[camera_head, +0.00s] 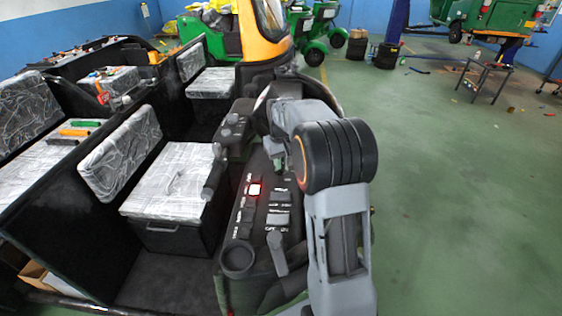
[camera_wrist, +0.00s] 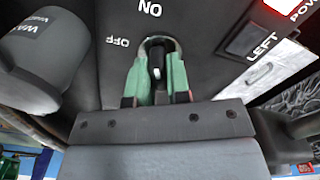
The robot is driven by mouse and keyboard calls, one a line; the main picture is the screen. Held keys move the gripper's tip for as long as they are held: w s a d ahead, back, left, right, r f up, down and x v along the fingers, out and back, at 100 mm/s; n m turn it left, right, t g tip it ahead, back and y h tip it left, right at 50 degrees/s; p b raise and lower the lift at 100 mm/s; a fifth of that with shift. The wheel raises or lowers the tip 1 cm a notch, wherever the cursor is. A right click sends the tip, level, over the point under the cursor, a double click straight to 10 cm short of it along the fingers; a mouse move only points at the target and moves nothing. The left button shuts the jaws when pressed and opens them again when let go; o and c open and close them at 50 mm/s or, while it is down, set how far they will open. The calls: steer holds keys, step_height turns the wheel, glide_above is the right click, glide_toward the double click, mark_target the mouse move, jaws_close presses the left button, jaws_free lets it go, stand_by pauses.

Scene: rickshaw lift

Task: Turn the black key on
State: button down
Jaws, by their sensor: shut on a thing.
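The black key (camera_wrist: 158,54) shows in the wrist view, upright in the picture, in a dark panel between green fingers. The upside-down word ON is above it and OFF is to its upper left. My gripper (camera_wrist: 159,74) is shut on the key, with one green finger on each side of it. The fingers hide the sides of the key and its base.
The red lit power button (camera_head: 254,190) is on the dashboard, also at upper right in the wrist view (camera_wrist: 285,6). A LEFT switch (camera_wrist: 243,40) and a grey rounded part (camera_wrist: 40,58) flank the key. Seats (camera_head: 172,180) stand left; open green floor (camera_head: 460,220) lies right.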

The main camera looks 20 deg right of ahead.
steer(key=c, duration=1.1)
jaws_free()
steer(key=shift+r, duration=0.1)
step_height(320, 180, up, 14)
steer(key=shift+f, duration=0.15)
steer(key=shift+a, duration=0.1)
